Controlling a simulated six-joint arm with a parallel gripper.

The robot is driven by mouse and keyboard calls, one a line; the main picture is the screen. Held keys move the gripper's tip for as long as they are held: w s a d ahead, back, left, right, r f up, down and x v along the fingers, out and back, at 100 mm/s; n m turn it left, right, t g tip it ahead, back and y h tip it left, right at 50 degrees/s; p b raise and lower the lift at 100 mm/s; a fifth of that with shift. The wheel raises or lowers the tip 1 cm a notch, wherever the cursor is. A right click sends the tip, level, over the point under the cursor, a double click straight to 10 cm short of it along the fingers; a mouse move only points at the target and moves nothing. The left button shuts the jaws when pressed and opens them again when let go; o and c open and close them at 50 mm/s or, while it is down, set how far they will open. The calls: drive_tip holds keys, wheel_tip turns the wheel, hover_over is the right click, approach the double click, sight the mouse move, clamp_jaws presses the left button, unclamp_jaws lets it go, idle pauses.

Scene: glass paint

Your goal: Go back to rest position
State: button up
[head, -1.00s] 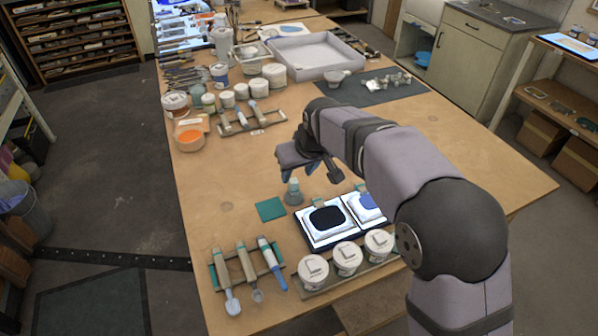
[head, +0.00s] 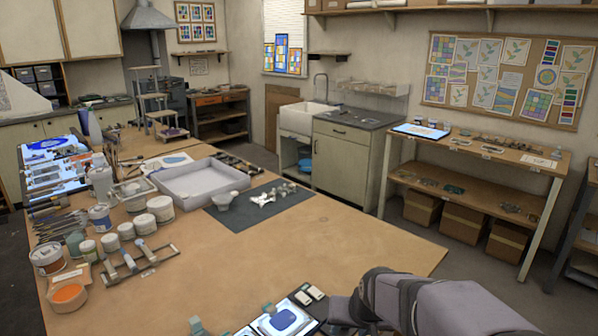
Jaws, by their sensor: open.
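My arm enters at the bottom right of the head view, and only its upper links and a dark joint show. My gripper is not visible; it is below the picture edge or hidden behind the arm. Just left of the arm, a lit panel with a blue piece (head: 284,321) lies near the bottom edge. Part of a small grey-green bottle (head: 197,326) shows to its left.
The wooden table (head: 330,245) is bare across its middle and right. A grey tray (head: 200,182), a dark mat (head: 262,207), white jars (head: 160,208), a tool rack (head: 135,262) and an orange paint tub (head: 68,295) stand farther back and left. Shelves (head: 480,157) line the right wall.

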drive_tip(key=s+d+f+g+p, duration=0.1)
drive_tip(key=s+d+f+g, duration=0.1)
drive_tip(key=s, duration=0.8)
drive_tip(key=s+d+f+n+g+p, duration=0.1)
drive_tip(key=s+f+g, duration=0.1)
drive_tip(key=s, duration=0.9)
drive_tip(key=shift+s+d+f+g+h, duration=0.25)
drive_tip(key=shift+d+g+h, duration=0.15)
drive_tip(key=shift+g, duration=0.2)
